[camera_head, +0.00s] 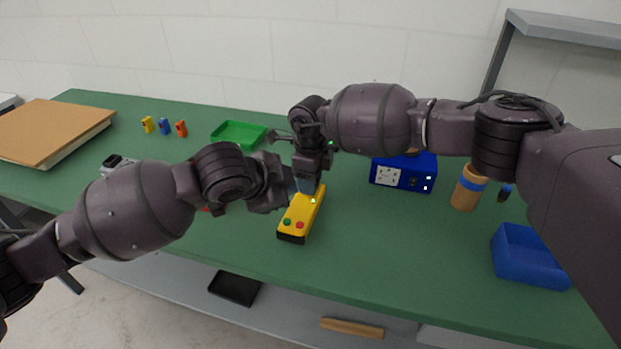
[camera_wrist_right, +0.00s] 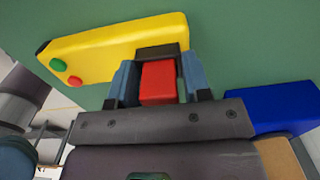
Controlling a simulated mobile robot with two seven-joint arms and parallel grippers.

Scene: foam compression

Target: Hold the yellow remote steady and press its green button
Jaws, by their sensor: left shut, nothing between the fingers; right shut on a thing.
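The yellow remote (camera_head: 304,212) lies on the green table, its dark end toward the front edge. Its green button (camera_head: 287,222) and a red button sit near that end and are uncovered. My right gripper (camera_head: 308,188) is over the remote's far end. In the right wrist view, its blue-grey fingers are closed on a red block (camera_wrist_right: 158,82) with a dark top, just in front of the yellow remote (camera_wrist_right: 110,50). I cannot tell whether the block touches the remote. My left gripper (camera_head: 285,188) is shut and empty, left of the remote; its fingertips are partly hidden.
A blue box with sockets (camera_head: 403,174) and an orange-brown cylinder (camera_head: 467,188) stand to the right, with a blue bin (camera_head: 528,256) nearer. A green tray (camera_head: 238,134) lies behind the left arm.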

